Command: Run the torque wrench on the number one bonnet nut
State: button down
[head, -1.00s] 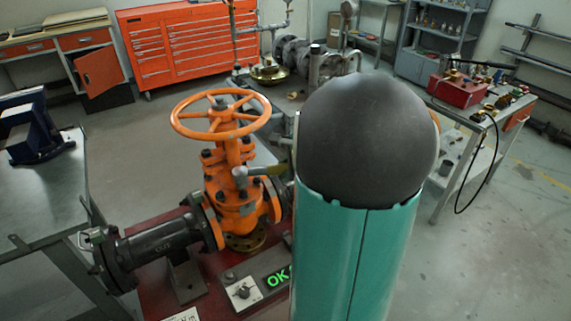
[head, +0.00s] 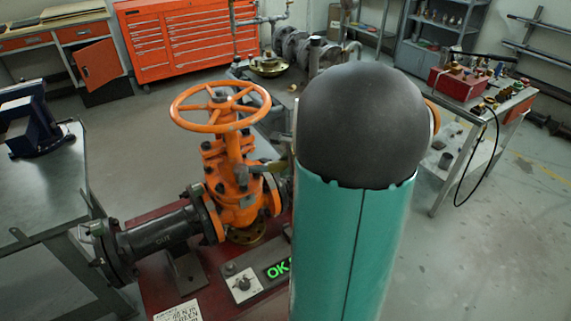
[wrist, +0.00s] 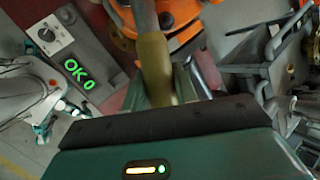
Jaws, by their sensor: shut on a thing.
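The orange gate valve (head: 235,185) stands upright on a dark red base, with its orange handwheel (head: 220,106) on top. My gripper (wrist: 160,88) is shut on the olive grip of the torque wrench (wrist: 153,60). In the head view the wrench (head: 268,166) lies across the bonnet area, its grey head (head: 240,170) against the front of the valve body. I cannot tell whether it sits fully on a nut or which nut is number one. My own arm hides most of the gripper in the head view.
A display reading OK (head: 277,269) and a dial box (head: 242,284) sit on the base; the wrist view shows the display (wrist: 78,74) as "OK 0". A black flanged pipe (head: 155,238) runs left from the valve. A steel bench (head: 45,190) stands at left.

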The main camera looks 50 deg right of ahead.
jog(key=shift+f, duration=1.95)
dwell(1.7)
jog(key=shift+r, duration=0.35)
dwell(1.2)
